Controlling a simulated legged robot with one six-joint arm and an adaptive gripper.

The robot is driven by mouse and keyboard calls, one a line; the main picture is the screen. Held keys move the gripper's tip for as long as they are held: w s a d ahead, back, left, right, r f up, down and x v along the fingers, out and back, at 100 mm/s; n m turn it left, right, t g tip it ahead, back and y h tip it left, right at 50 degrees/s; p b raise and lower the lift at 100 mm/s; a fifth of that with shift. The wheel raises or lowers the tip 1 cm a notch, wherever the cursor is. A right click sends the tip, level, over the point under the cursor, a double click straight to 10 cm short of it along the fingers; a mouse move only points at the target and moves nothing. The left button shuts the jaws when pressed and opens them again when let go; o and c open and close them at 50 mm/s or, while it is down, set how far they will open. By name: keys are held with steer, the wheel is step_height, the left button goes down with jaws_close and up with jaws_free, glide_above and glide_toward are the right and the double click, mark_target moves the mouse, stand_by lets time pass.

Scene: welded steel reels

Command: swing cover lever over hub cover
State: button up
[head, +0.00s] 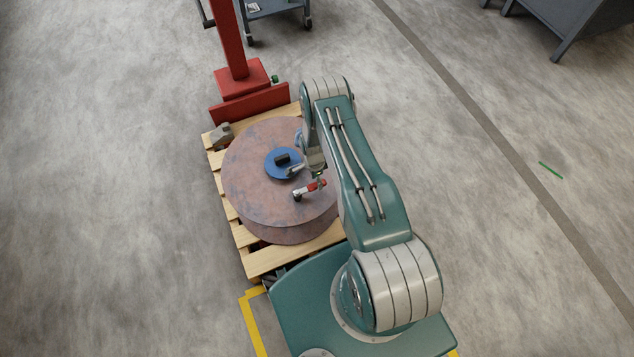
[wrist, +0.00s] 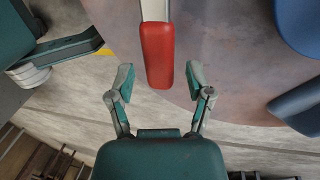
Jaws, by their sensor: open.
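The cover lever (head: 301,193) lies on top of the brown steel reel (head: 254,190), with its red grip (head: 318,185) pointing right. The blue hub cover (head: 270,168) sits at the reel's middle with a dark block on it; the lever is beside the cover, not across it. In the wrist view the red grip (wrist: 158,55) reaches in between the fingertips of my gripper (wrist: 160,76), with a gap on each side. My gripper is open and holds nothing. The blue cover (wrist: 300,24) shows at the upper right. In the head view my arm partly hides the gripper.
The reel lies on a wooden pallet (head: 257,262). A red post with a foot plate (head: 246,104) stands at the pallet's far end, and a small grey block (head: 221,133) sits at the left corner. A grey-blue cart (head: 270,8) stands behind.

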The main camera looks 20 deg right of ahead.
steer(key=shift+s+f, duration=0.15)
steer(key=shift+f, duration=0.55)
jaws_close()
steer(key=n, duration=0.1)
steer(key=w+n, duration=0.2)
steer(key=shift+w+a+h, duration=0.2)
steer(key=shift+a+h, duration=0.05)
steer(key=shift+h, duration=0.05)
steer(key=w+n, duration=0.1)
steer(key=n, duration=0.2)
steer(key=shift+w+a, duration=0.35)
steer(key=shift+a, duration=0.05)
steer(key=shift+w+a+n+t+h, duration=0.25)
steer(key=shift+w+a+n, duration=0.3)
steer(key=shift+n, duration=0.6)
steer(key=shift+w+a+n+t+h, duration=0.15)
steer(key=shift+w+a+n+h, duration=0.3)
steer(key=shift+n, duration=0.7)
steer(key=shift+a, duration=0.1)
